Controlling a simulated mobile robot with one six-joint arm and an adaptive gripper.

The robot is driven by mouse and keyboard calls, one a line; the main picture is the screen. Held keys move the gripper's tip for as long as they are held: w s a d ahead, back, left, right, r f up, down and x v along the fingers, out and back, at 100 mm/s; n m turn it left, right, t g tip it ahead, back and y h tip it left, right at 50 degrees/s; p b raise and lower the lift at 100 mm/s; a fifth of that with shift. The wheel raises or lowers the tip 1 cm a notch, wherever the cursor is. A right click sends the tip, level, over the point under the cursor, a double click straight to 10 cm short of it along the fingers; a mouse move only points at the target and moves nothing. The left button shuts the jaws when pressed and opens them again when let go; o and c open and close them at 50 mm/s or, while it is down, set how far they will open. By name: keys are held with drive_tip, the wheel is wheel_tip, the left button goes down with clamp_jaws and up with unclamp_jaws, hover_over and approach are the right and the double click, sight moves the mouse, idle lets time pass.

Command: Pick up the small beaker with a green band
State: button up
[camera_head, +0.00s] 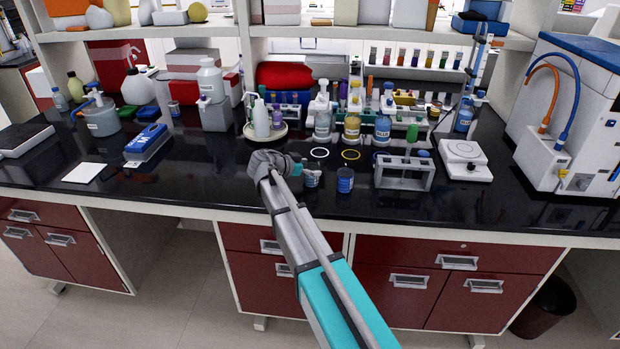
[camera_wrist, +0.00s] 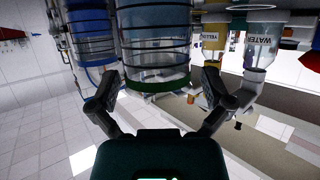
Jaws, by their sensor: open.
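The small clear beaker with a green band (camera_wrist: 155,50) fills the upper middle of the wrist view, which appears upside down. In the head view the beaker (camera_head: 313,179) stands near the front of the black bench, just right of my gripper (camera_head: 297,169). In the wrist view my gripper (camera_wrist: 158,96) is open, one finger toward each side of the beaker. I cannot tell whether either finger touches the glass. A blue-banded beaker (camera_head: 345,181) stands close to its right; it also shows at the left of the wrist view (camera_wrist: 92,42).
Labelled wash bottles, including a yellow one (camera_head: 352,127) and a blue one (camera_head: 382,129), stand behind. A grey tube rack (camera_head: 404,175) and a white balance (camera_head: 464,158) are to the right. The bench left of my gripper is mostly clear up to a blue-topped device (camera_head: 147,143).

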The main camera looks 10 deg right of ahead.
drive_tip(key=c, duration=1.1)
drive_tip(key=shift+r, duration=0.1)
drive_tip(key=shift+r+p, duration=0.9)
drive_tip(key=shift+p, duration=0.1)
drive_tip(key=s+r+p, duration=0.3)
drive_tip(key=s, duration=0.1)
drive_tip(key=s+r+p, duration=0.4)
drive_tip(key=s, duration=0.1)
drive_tip(key=s+r+p, duration=0.4)
drive_tip(key=s, duration=0.1)
drive_tip(key=shift+a, duration=0.1)
